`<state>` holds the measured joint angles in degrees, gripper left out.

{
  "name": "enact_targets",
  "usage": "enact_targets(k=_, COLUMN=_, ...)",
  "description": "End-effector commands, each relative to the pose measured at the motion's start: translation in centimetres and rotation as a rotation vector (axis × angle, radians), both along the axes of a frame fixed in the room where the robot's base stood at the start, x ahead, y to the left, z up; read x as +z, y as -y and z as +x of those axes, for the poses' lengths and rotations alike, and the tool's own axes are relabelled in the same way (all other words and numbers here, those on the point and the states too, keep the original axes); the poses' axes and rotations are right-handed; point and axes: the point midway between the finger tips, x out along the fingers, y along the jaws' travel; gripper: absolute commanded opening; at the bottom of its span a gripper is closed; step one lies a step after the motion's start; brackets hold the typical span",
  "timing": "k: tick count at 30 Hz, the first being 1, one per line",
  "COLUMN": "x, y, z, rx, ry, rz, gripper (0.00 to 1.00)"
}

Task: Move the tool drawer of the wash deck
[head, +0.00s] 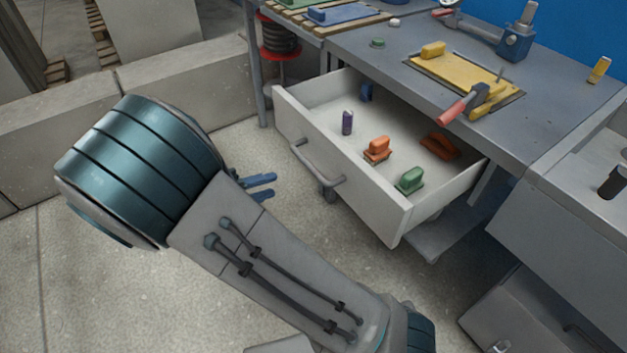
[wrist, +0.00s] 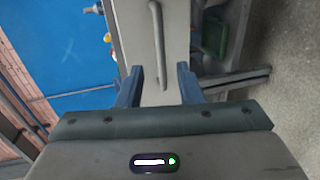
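The tool drawer (head: 345,190) of the wash deck (head: 390,62) is pulled well out. It is white inside, with a grey bar handle (head: 316,164) on its front. In the wrist view the drawer front (wrist: 138,30) is ahead, with the handle (wrist: 157,45) running lengthwise between the finger lines. My gripper (wrist: 158,80) has two blue fingers spread apart with nothing between them. In the head view my gripper (head: 262,186) shows only partly behind my arm, a short way left of the handle and apart from it.
The drawer holds a purple bottle (head: 347,122), an orange brush (head: 377,149), a green brush (head: 410,180) and other small items. A yellow board and clamps lie on the deck top. A grey cabinet (head: 567,225) stands at right. Floor left of the drawer is clear.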

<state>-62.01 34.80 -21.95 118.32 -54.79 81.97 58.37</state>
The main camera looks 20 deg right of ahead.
Motion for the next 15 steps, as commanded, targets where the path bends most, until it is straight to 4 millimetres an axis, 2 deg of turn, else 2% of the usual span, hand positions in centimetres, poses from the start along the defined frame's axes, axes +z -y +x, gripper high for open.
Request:
enact_targets(k=5, x=-0.4, y=0.9, z=0.5, rx=0.009, ry=0.014, rz=-0.014, gripper=0.33)
enact_targets(k=15, x=-2.0, y=7.4, z=2.5, rx=0.006, ry=0.009, rz=-0.014, gripper=0.33)
